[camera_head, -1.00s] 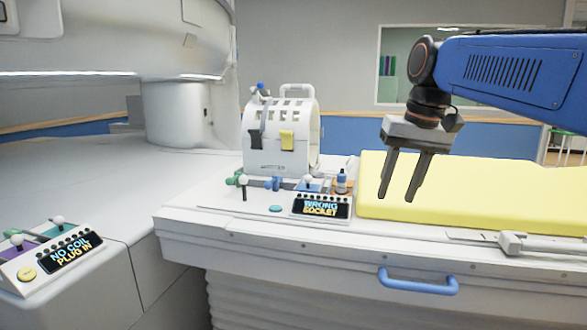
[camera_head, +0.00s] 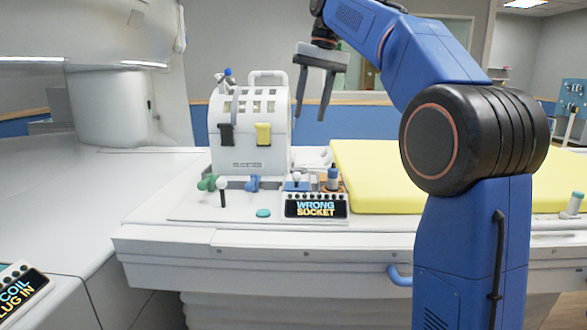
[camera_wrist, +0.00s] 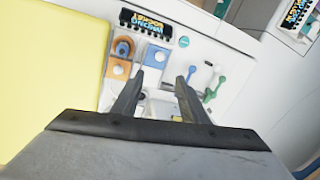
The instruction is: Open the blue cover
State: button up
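The blue cover (camera_head: 297,187) is a small flat blue piece on the white bed top, just behind the WRONG SOCKET display (camera_head: 316,208). A white ball knob rises by it. In the wrist view the blue cover (camera_wrist: 157,56) lies just beyond my fingertips, beside an orange piece (camera_wrist: 118,70). My gripper (camera_head: 311,116) is open and empty, pointing down, above and a little right of the cover. In the wrist view my gripper (camera_wrist: 160,76) shows its two fingers apart with nothing between the tips. I cannot see a hinge on the cover.
A white coil (camera_head: 250,130) stands behind. A yellow mattress (camera_head: 375,175) lies to the right.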

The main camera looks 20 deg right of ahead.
aim_at(297, 179)
jog(key=a+f, duration=0.1)
jog(key=f, duration=0.4)
jog(key=a+f, duration=0.1)
jog(key=f, duration=0.5)
jog(key=a+f, duration=0.1)
jog(key=f, duration=0.4)
jog(key=shift+w+f, duration=0.15)
jog(key=shift+f, duration=0.05)
